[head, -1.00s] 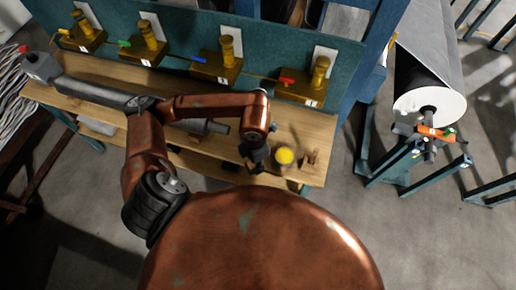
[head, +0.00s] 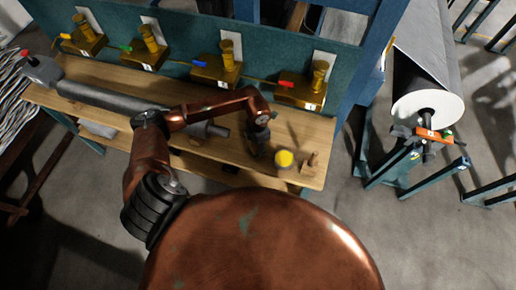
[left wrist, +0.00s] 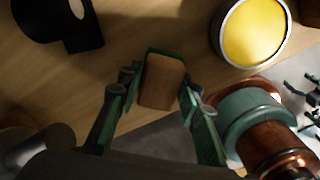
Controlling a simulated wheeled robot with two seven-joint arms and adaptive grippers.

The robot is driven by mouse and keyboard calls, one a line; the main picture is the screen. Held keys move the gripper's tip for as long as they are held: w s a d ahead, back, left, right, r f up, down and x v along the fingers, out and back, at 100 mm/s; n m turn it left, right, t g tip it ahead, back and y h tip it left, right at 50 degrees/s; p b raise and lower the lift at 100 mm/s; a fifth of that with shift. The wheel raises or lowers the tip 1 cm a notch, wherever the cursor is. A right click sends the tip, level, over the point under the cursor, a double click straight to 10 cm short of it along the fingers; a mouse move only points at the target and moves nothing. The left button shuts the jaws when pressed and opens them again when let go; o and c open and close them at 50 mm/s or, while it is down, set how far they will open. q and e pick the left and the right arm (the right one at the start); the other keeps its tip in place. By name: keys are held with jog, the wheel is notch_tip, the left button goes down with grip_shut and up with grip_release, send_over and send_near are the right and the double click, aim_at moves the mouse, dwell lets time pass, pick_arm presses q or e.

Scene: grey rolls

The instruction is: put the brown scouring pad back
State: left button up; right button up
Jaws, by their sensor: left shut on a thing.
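The brown scouring pad (left wrist: 162,82) has a brown face and a green edge, and shows in the left wrist view between the two fingers of my left gripper (left wrist: 157,92). The gripper is shut on it. In the head view my left gripper (head: 257,146) is over the right part of the wooden bench, left of the yellow-topped tin; the pad cannot be made out there. Whether the pad touches the bench is unclear.
The yellow-topped tin (head: 284,159) stands near the bench's (head: 310,135) front right, beside a small wooden object (head: 310,162). A black object (left wrist: 62,22) is on the bench in the left wrist view. Brass fixtures (head: 217,70) line the back. A grey roll (head: 428,75) stands right.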

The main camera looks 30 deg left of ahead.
pick_arm(q)
jog(key=shift+f, duration=0.9)
jog(key=o, duration=1.1)
jog(key=shift+f, duration=0.1)
notch_tip(320, 180, up, 12)
jog(key=shift+r+b, duration=0.15)
jog(key=shift+b, duration=0.25)
